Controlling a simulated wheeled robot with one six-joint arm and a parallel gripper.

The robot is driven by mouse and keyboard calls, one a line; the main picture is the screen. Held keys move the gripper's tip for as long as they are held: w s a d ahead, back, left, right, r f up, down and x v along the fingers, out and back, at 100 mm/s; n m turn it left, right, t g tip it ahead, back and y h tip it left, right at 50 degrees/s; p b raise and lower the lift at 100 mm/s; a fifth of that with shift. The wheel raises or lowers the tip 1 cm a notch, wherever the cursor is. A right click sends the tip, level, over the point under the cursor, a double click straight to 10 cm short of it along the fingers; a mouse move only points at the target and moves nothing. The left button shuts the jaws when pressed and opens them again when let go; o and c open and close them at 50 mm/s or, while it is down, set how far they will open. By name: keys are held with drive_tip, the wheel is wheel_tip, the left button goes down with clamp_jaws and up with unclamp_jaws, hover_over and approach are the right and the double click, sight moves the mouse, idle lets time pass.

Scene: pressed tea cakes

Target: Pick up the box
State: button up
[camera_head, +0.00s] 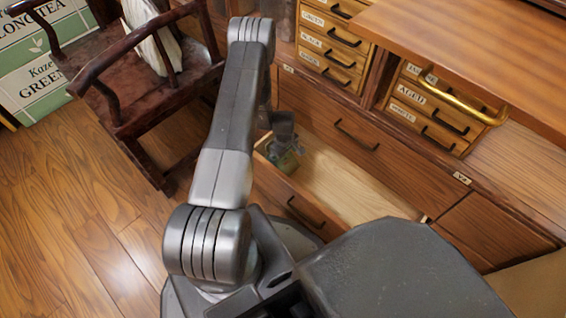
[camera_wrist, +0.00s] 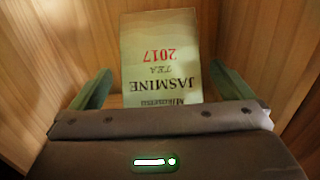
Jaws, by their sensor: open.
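The box (camera_wrist: 160,55) is a pale cream and green tea box marked JASMINE TEA 2017, its lettering upside down in the wrist view. It lies inside an open wooden drawer (camera_head: 345,185). My gripper (camera_wrist: 161,72) is open, with one green finger on each side of the box's lower part and a gap visible on both sides. In the head view my gripper (camera_head: 285,160) reaches down into the left part of the drawer. There the box is mostly hidden by the gripper and cannot be told clearly. The box's bottom end is hidden behind the gripper body in the wrist view.
The drawer's wooden walls (camera_wrist: 245,40) stand close on both sides. Labelled small drawers (camera_head: 425,105) and a wooden counter (camera_head: 460,40) are above on the right. A dark wooden chair (camera_head: 135,100) stands at the left. The floor (camera_head: 60,220) at lower left is clear.

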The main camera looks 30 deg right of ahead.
sight(284, 159)
wheel_tip(284, 159, down, 5)
drive_tip(key=shift+r+b, duration=0.1)
drive_tip(key=shift+b, duration=0.85)
drive_tip(key=shift+c, duration=0.4)
drive_tip(key=c, duration=1)
drive_tip(key=shift+o, duration=0.2)
drive_tip(key=shift+r, duration=0.1)
